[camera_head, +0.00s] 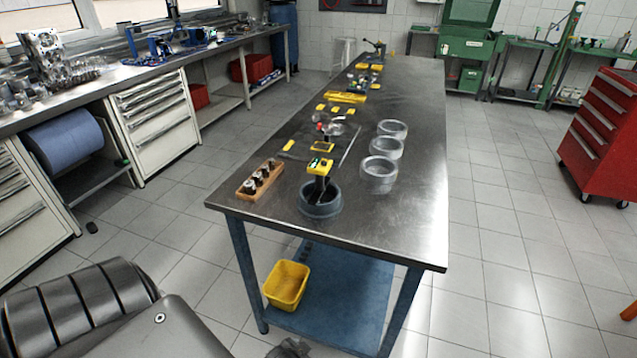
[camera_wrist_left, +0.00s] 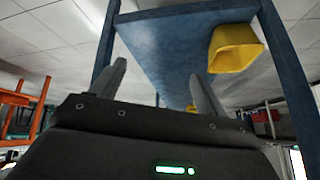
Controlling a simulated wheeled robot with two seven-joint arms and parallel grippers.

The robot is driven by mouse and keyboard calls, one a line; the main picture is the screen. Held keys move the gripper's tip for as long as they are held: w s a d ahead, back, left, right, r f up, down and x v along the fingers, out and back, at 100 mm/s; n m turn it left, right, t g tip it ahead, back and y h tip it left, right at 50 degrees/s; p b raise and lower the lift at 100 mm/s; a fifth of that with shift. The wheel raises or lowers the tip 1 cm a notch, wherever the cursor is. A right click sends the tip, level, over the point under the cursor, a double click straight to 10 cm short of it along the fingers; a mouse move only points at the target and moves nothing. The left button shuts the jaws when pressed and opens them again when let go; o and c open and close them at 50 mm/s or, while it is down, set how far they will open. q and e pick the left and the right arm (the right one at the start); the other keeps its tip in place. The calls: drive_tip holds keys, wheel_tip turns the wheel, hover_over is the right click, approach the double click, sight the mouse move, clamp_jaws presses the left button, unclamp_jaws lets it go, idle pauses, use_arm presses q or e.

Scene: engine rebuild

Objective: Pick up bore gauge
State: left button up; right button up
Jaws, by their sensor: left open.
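A yellow-and-black instrument that looks like the bore gauge (camera_head: 320,166) stands upright in a dark grey round holder (camera_head: 320,203) near the front of the steel-topped table (camera_head: 410,225). Its lower part is hidden inside the holder. My left gripper (camera_wrist_left: 158,88) is open and empty in the left wrist view, its two fingers apart. It is in front of the table, away from the gauge, with the blue lower shelf (camera_wrist_left: 175,40) beyond it. The gauge does not show in the left wrist view. My right gripper is in neither view.
A wooden tray of small parts (camera_head: 248,193) lies left of the holder. Several clear rings (camera_head: 379,168) stand to the right. A dark mat (camera_head: 342,150) with yellow-marked tools lies behind. A yellow bin (camera_head: 287,284) sits on the lower shelf. The table's front right is bare.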

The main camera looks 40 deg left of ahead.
sight(316, 172)
use_arm(q)
drive_tip(key=w+a+r+n+t+p, duration=0.1)
drive_tip(key=w+r+t, duration=0.15)
drive_tip(key=r, duration=0.95)
drive_tip(key=w+a+r+t+y+p, duration=0.15)
drive_tip(key=w+r, duration=0.25)
drive_tip(key=r, duration=0.8)
drive_tip(key=w+a+r+n+t+p, duration=0.15)
drive_tip(key=w+r, duration=0.25)
drive_tip(key=r, duration=0.8)
drive_tip(key=w+a+r+n+t+y, duration=0.1)
drive_tip(key=w+a+r+t+y, duration=0.15)
drive_tip(key=r, duration=0.45)
drive_tip(key=w+a+r+n+t+y, duration=0.1)
drive_tip(key=w+a+r+t, duration=0.1)
drive_tip(key=a+r, duration=0.3)
drive_tip(key=w, duration=0.3)
drive_tip(key=w+a+r, duration=0.1)
drive_tip(key=w, duration=0.1)
drive_tip(key=shift+a+r, duration=0.1)
drive_tip(key=shift+w+a+r+p, duration=0.2)
drive_tip(key=shift+w+p, duration=0.15)
drive_tip(key=shift+p, duration=0.25)
drive_tip(key=p+x, duration=0.1)
drive_tip(key=x, duration=0.2)
drive_tip(key=shift+w+a+f, duration=0.1)
drive_tip(key=shift+w+f, duration=0.05)
drive_tip(key=shift+w, duration=0.2)
drive_tip(key=shift+w+a+f, duration=0.1)
drive_tip(key=shift+w, duration=0.2)
